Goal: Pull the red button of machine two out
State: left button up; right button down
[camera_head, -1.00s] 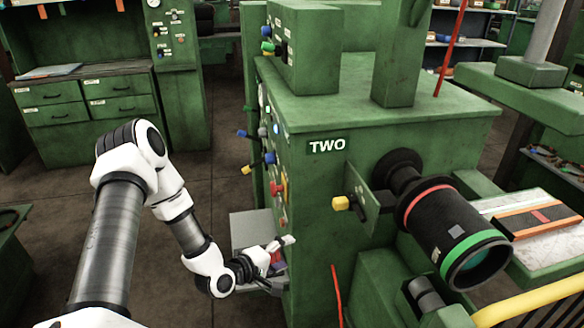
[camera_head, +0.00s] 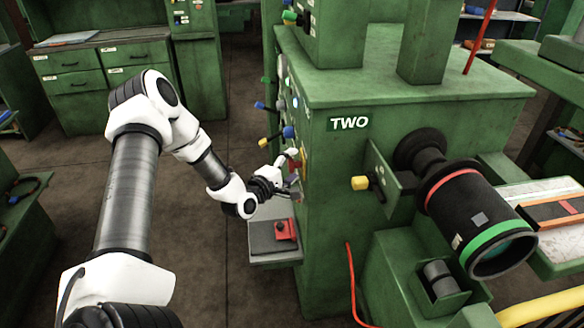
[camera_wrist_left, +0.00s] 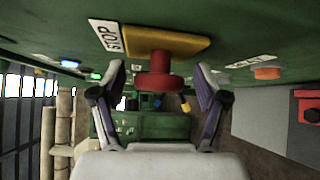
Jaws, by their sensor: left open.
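The machine marked TWO (camera_head: 349,123) is green and stands right of centre in the head view. In the left wrist view its red button (camera_wrist_left: 160,75) sticks out from a yellow plate (camera_wrist_left: 155,42) beside a STOP label (camera_wrist_left: 106,36). My left gripper (camera_wrist_left: 160,90) is open, with one finger on each side of the red button and a visible gap at each side. In the head view my left gripper (camera_head: 292,172) is at the machine's left face and hides most of the button. My right gripper is not in view.
An orange button (camera_wrist_left: 267,73) sits on the same face, to the right in the wrist view. Levers with coloured knobs (camera_head: 262,142) stick out nearby. A grey shelf with a red box (camera_head: 285,229) is below my gripper. A black cylinder (camera_head: 465,215) juts from the front.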

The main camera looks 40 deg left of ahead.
pick_arm(q)
jog(key=shift+w, duration=0.15)
grip_shut()
jog(key=shift+s+a, duration=0.55)
jog(key=shift+s, duration=0.1)
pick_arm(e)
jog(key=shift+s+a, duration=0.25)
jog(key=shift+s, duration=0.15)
pick_arm(q)
jog(key=shift+c, duration=0.2)
grip_release()
jog(key=shift+o, duration=0.2)
jog(key=shift+s, duration=0.15)
jog(key=shift+a, duration=0.1)
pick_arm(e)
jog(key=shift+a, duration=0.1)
